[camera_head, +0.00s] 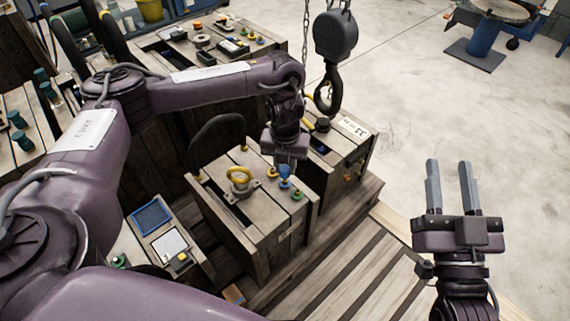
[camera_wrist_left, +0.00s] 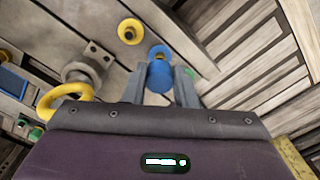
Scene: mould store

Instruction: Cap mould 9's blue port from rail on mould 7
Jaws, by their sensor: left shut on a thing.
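My left gripper (camera_head: 286,166) is shut on a blue cap (camera_wrist_left: 160,75), over the near wooden mould box (camera_head: 226,207). The cap sits between the two fingertips in the left wrist view. The yellow fitting also shows in the wrist view (camera_wrist_left: 130,32). I cannot read a mould number on this box. My right gripper (camera_head: 454,187) is open and empty over the floor.
A yellow ring (camera_head: 239,177) stands on the same box. A black hook (camera_head: 327,95) hangs on chains behind my left gripper, near another box with a white label (camera_head: 354,128). A blue-rimmed tray (camera_head: 152,215) lies at the left.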

